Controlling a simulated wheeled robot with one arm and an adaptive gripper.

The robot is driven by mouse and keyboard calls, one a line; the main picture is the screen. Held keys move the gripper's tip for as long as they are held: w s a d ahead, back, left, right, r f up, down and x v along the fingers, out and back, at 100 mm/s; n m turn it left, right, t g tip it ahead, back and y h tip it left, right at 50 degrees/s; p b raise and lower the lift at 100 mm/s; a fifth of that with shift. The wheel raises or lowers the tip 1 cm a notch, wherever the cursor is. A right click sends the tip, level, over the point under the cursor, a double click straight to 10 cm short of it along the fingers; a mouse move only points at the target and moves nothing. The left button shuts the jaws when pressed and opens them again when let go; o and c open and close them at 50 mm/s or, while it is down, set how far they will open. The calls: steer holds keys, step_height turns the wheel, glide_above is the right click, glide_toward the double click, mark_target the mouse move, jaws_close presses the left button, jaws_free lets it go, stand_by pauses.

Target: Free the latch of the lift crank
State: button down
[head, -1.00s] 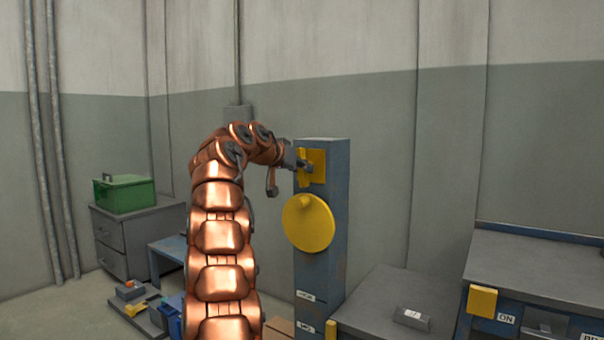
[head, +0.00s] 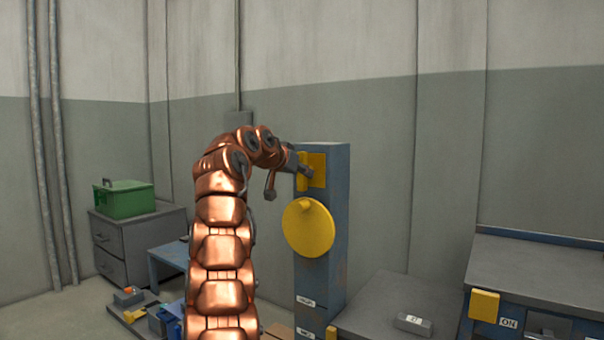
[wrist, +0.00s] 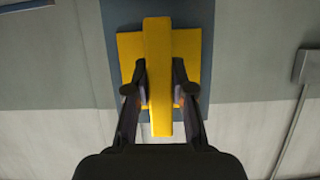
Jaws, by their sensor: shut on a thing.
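The latch is a yellow bar (wrist: 158,75) on a square yellow plate (wrist: 188,45) in the wrist view. In the head view the plate (head: 317,168) sits near the top of a blue-grey column (head: 335,240). My gripper (wrist: 160,92) is shut on the yellow bar, one finger on each side. In the head view my gripper (head: 304,172) is at the plate and hides part of the bar. A round yellow disc (head: 308,232), which looks like the crank, is on the column below the plate.
A grey bench (head: 540,270) with a yellow block (head: 484,305) stands at the right. A low grey surface (head: 375,305) adjoins the column. A green box (head: 124,200) rests on a grey cabinet (head: 118,250) at the left.

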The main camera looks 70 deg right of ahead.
steer(key=c, duration=1)
jaws_free()
steer(key=shift+v, duration=0.8)
steer(key=v, duration=1)
steer(key=shift+a+r, duration=0.15)
steer(key=shift+w, duration=0.1)
